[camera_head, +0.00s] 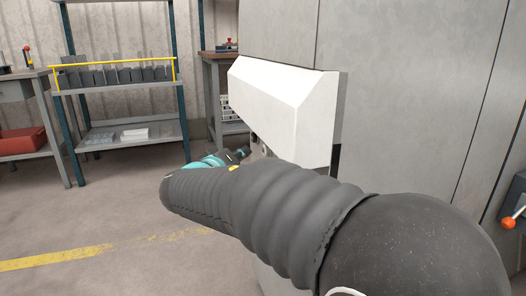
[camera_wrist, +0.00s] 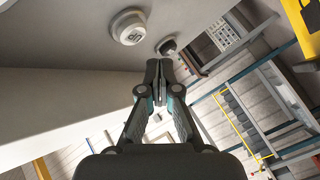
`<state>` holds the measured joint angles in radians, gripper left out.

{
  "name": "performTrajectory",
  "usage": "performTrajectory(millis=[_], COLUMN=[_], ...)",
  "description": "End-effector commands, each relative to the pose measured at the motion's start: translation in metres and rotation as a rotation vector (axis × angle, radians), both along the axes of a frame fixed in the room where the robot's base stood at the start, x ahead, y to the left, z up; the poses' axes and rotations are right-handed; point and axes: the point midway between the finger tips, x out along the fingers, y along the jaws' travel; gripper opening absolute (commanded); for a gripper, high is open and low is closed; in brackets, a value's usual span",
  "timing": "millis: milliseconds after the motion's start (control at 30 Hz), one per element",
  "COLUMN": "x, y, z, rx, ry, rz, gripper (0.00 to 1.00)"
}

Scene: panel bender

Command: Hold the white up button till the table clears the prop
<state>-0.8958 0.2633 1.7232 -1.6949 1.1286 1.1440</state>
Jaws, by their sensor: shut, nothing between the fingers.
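The white up button (camera_wrist: 129,27) shows in the wrist view on the grey underside or face of a housing, with dark lettering. A dark button (camera_wrist: 167,46) sits to its right. My gripper (camera_wrist: 160,63) is shut and empty. Its tips appear just below the dark button and to the lower right of the white one; I cannot tell whether they touch anything. In the head view my gripper (camera_head: 240,154) is mostly hidden behind my arm, beside the white housing (camera_head: 283,105). The table and the prop cannot be made out in either view.
A large grey cabinet (camera_head: 420,70) stands behind the housing. A shelf rack (camera_head: 130,142) with dark bins and a yellow rail is at the back left. An orange-knobbed lever (camera_head: 509,223) is at the right edge. The floor at the left is clear, with a yellow line.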

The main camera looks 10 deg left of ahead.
Motion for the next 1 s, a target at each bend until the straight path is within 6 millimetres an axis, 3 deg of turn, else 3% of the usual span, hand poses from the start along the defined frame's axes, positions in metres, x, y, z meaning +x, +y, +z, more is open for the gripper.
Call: performTrajectory(millis=[400,1000], x=[-0.017,-0.017], y=[0.027,0.027], z=[0.000,0.000], rx=[-0.001,0.000], ry=[0.001,0.001], rz=[-0.001,-0.001], gripper=[0.00,0.00])
